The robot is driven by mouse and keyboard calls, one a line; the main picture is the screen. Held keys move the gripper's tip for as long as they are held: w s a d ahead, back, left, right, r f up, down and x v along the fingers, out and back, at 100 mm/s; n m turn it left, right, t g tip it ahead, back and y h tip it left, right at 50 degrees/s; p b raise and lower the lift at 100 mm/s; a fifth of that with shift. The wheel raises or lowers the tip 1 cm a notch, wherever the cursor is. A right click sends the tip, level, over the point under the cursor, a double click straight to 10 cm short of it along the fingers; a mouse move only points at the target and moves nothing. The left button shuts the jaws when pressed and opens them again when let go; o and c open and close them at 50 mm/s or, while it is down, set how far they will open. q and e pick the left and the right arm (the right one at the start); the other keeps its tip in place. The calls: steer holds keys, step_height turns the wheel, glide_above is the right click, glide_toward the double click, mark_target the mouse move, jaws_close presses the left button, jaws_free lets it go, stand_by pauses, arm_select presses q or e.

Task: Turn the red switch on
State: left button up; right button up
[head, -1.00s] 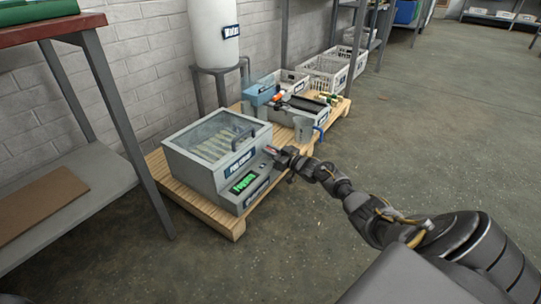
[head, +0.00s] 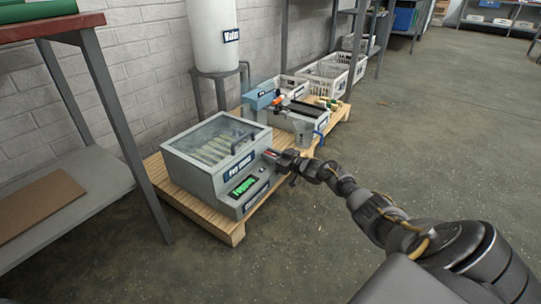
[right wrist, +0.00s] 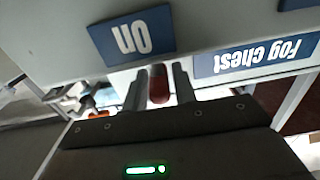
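The red switch (right wrist: 159,84) shows in the right wrist view, on the pale face of the fog chest. My right gripper (right wrist: 159,88) is open, with one finger on each side of the switch; I cannot tell whether either finger touches it. A blue "On" label (right wrist: 133,36) and a blue "Fog chest" label (right wrist: 257,57) appear upside down beside it. In the head view the grey fog chest (head: 205,178) has a glass lid and a green-lit display (head: 243,186). My right gripper (head: 280,159) is at its right front corner, largely hiding the switch. My left gripper is out of view.
A white water tank (head: 213,35) stands at the wall. A metal-legged table (head: 105,90) is at left. The floor at right is clear.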

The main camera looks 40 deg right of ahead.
steer(key=p+v, duration=0.6)
steer(key=v, duration=0.4)
steer(key=shift+s+p, duration=0.35)
steer(key=shift+p, duration=0.05)
steer(key=shift+d, duration=0.1)
